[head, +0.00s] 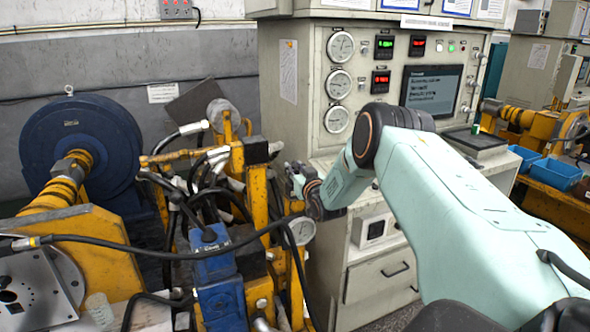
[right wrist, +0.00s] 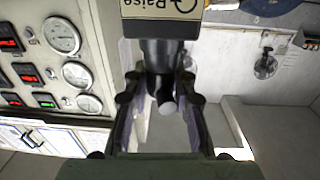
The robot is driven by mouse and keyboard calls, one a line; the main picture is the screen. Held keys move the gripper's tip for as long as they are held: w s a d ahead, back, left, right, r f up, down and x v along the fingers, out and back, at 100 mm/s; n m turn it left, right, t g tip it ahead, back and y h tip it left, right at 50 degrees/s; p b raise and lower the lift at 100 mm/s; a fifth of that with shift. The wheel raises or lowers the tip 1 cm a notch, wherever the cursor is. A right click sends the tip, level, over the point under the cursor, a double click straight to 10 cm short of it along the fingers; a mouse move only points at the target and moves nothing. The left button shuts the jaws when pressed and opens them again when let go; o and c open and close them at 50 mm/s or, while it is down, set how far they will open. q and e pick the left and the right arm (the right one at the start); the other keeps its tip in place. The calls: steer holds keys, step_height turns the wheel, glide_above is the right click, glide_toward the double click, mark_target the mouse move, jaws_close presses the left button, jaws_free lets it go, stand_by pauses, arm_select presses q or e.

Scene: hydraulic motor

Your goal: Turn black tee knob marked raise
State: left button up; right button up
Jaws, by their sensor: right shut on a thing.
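The black tee knob (right wrist: 160,52) shows at the top centre of the right wrist view, below a tan label (right wrist: 160,8) that reads "Raise". Its stem and the round grey end of its bar face the camera. My right gripper (right wrist: 160,90) has its two fingers on either side of the knob and is shut on it. In the head view my right gripper (head: 298,180) reaches left to the yellow frame of the motor stand, and the knob cannot be made out there. My left gripper is not in view.
A blue motor (head: 82,150) and a yellow frame with black hoses and a blue valve block (head: 212,262) fill the left. A control cabinet (head: 300,60) with gauges and a screen stands behind my right arm. Blue bins (head: 562,177) sit at right.

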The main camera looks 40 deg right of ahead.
jaws_close()
steer(key=shift+d, duration=0.1)
steer(key=shift+n+y+b, duration=0.45)
steer(key=shift+n+y, duration=0.05)
steer(key=shift+y, duration=0.3)
steer(key=o, duration=0.8)
jaws_free()
